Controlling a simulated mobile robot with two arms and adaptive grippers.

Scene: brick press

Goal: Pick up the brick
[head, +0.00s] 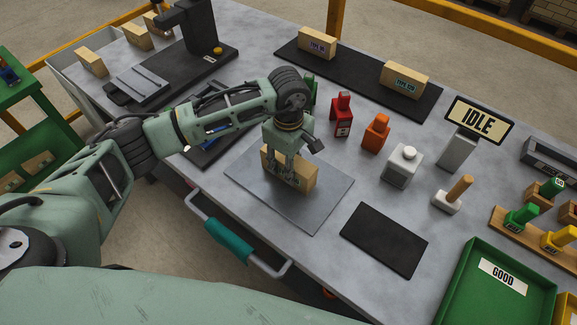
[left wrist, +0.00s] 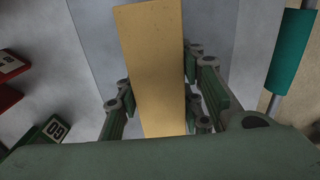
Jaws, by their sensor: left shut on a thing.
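A tan brick (head: 300,177) stands at the grey metal plate (head: 245,190) in the middle of the bench. My left gripper (head: 288,165) comes down on it from above and is shut on it. In the left wrist view the brick (left wrist: 150,50) lies between the two fingers of my left gripper (left wrist: 160,100), with finger pads along both sides. I cannot tell whether the brick rests on the plate or is just above it. My right gripper does not show.
Two labelled bricks (head: 404,79) stand on a black mat (head: 350,72) at the back. An "IDLE" sign (head: 478,119), black pad (head: 384,240) and green "GOOD" tray (head: 465,295) are farther right.

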